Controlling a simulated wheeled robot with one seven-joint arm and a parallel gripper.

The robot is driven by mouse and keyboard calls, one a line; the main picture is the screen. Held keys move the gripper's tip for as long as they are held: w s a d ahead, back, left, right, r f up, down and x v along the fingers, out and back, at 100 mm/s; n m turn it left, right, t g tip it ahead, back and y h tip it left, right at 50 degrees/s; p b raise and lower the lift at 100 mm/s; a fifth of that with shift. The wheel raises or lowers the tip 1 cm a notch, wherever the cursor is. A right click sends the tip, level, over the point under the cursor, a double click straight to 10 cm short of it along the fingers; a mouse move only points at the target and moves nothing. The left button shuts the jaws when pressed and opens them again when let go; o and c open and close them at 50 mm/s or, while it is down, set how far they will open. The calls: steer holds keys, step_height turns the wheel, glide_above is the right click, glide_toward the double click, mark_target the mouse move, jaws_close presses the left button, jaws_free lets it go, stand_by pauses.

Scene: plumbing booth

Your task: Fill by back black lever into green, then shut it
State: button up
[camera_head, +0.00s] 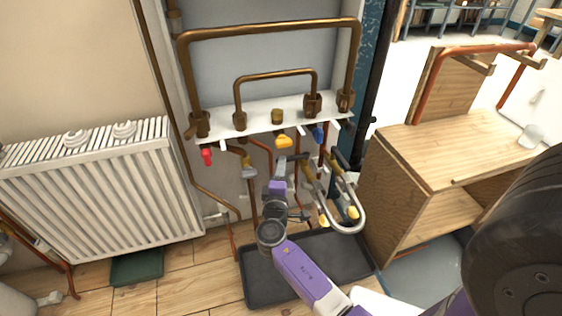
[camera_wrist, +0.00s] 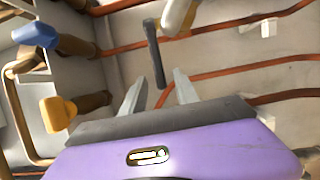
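My gripper (camera_head: 290,163) is at the pipes below the white manifold shelf, with its purple body just under the yellow handle. In the wrist view my gripper (camera_wrist: 160,92) is open, its two grey fingers apart. A black lever (camera_wrist: 153,50) hangs between and beyond the fingertips; I cannot tell whether they touch it. Black levers (camera_head: 341,158) also show at the right of the pipes in the head view. I cannot tell which is the back one. A dark green container (camera_head: 137,267) is on the floor below the radiator, its inside unclear.
A black tray (camera_head: 258,285) lies under the pipes, beneath my arm. A bent silver pipe (camera_head: 358,218) sticks out right of my gripper. Yellow (camera_wrist: 58,113) and blue (camera_wrist: 35,35) handles are at the left in the wrist view. A wooden cabinet (camera_head: 450,150) stands right; a radiator (camera_head: 100,195) left.

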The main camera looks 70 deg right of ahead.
mark_target(293, 158)
steer(key=shift+b+x, duration=0.4)
steer(key=shift+x, duration=1.85)
jaws_close()
